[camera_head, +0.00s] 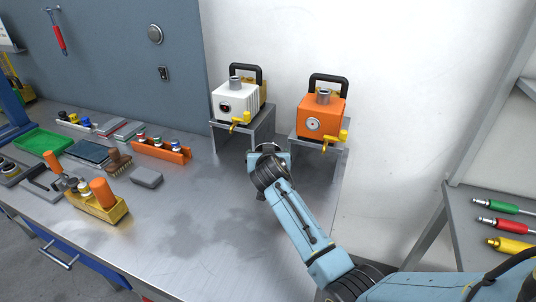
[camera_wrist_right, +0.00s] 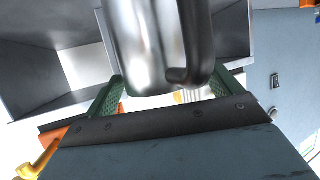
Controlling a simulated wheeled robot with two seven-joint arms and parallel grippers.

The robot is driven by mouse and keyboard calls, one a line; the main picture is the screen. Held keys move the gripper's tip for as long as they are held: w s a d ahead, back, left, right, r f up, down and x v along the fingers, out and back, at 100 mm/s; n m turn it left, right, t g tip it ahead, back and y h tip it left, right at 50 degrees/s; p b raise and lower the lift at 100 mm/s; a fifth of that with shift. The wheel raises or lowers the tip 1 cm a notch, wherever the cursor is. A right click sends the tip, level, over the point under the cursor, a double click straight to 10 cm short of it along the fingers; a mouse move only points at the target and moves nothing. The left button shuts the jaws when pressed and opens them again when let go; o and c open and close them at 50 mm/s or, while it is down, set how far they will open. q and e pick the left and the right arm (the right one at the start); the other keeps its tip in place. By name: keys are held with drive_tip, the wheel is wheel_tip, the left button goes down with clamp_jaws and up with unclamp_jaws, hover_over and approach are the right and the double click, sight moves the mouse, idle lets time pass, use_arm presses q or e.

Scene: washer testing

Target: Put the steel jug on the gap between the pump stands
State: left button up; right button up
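The steel jug (camera_wrist_right: 150,45) shows close up in the right wrist view, its dark handle toward the camera. The green fingers of my right gripper (camera_wrist_right: 167,74) touch it on both sides, so the gripper looks shut on it. In the head view my right wrist reaches to the gap between the left pump stand (camera_head: 262,126) and the right pump stand (camera_head: 330,148). My wrist hides the jug and gripper there, so I cannot tell whether the jug touches the table. My left gripper is out of view.
A white pump (camera_head: 232,101) and an orange pump (camera_head: 318,118) sit on the stands, with yellow taps facing forward. The steel table (camera_head: 180,215) is clear at front middle. An orange rack (camera_head: 160,150), a yellow tool block (camera_head: 100,208) and a green tray (camera_head: 42,141) lie left.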

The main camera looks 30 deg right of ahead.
drive_tip(key=p+v, duration=0.1)
drive_tip(key=v, duration=1.1)
drive_tip(key=shift+p, duration=0.35)
drive_tip(key=shift+s, duration=0.15)
